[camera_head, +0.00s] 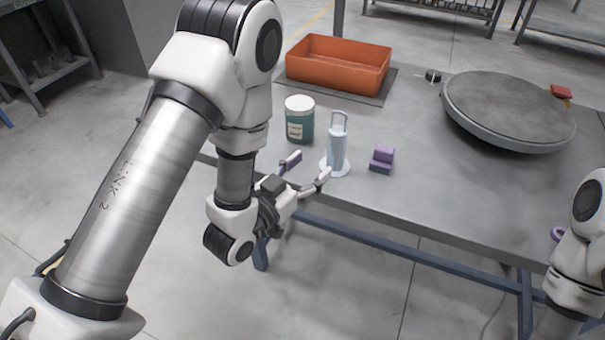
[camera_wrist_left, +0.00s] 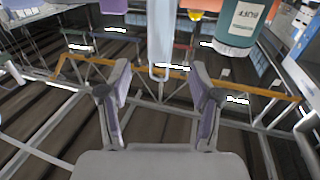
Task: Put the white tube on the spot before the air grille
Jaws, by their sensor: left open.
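A pale, bluish-white tube (camera_head: 337,150) with a loop handle on top stands upright on a round white base or disc (camera_head: 326,171) near the table's front edge. It also shows in the left wrist view (camera_wrist_left: 160,35), ahead of and between the fingers. My left gripper (camera_head: 308,169) is open and empty, just left of the tube, with its fingers pointing at it. Both fingers also show in the left wrist view (camera_wrist_left: 161,80). Of my right gripper (camera_head: 558,233) only a purple pad shows at the right edge, so its state is unclear. I cannot make out the air grille.
A teal jar with a white lid (camera_head: 299,121) stands close behind and left of the tube. A purple block (camera_head: 382,158) lies to its right. An orange bin (camera_head: 338,66) and a large round grey plate (camera_head: 508,108) are farther back. The table (camera_head: 440,195) is bare at front right.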

